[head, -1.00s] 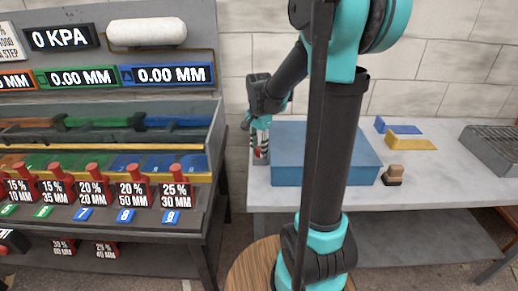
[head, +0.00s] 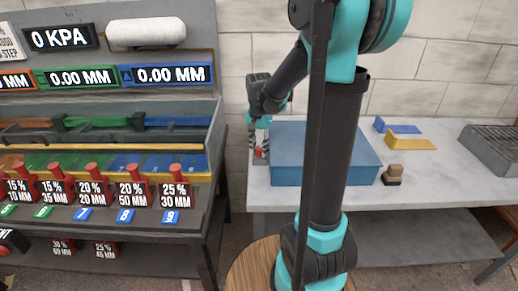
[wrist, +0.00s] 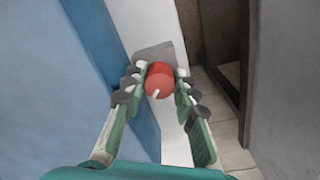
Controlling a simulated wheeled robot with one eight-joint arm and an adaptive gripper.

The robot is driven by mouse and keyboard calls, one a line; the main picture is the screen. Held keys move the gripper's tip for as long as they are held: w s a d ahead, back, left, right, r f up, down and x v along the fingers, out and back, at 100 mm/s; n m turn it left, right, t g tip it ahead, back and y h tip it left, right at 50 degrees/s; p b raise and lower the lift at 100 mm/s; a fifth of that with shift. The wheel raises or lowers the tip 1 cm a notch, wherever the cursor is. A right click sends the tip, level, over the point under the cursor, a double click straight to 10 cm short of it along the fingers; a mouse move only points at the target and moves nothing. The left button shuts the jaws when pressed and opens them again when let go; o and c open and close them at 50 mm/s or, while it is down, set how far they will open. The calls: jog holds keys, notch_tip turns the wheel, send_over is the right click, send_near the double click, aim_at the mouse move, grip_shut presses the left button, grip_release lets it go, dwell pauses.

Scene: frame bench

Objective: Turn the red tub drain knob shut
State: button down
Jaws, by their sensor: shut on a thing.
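The red drain knob (wrist: 159,79) is round, with a small white mark on its near side, and sits over a grey plate (wrist: 152,53). In the wrist view my gripper (wrist: 161,78) has one finger on each side of the knob and is shut on it. In the head view my gripper (head: 261,148) is low at the left end of the bench, beside the blue tub (head: 325,165). Only a little red of the knob (head: 260,153) shows there between the fingers. The blue tub's wall also fills the left of the wrist view (wrist: 60,80).
The light bench (head: 430,190) also holds a wooden block (head: 393,175), yellow and blue wedges (head: 410,142) and a grey grated box (head: 492,148). A rack with labelled red knobs (head: 110,190) stands to the left, with a narrow gap before the bench.

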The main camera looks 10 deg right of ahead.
jog(key=c, duration=1.2)
grip_release()
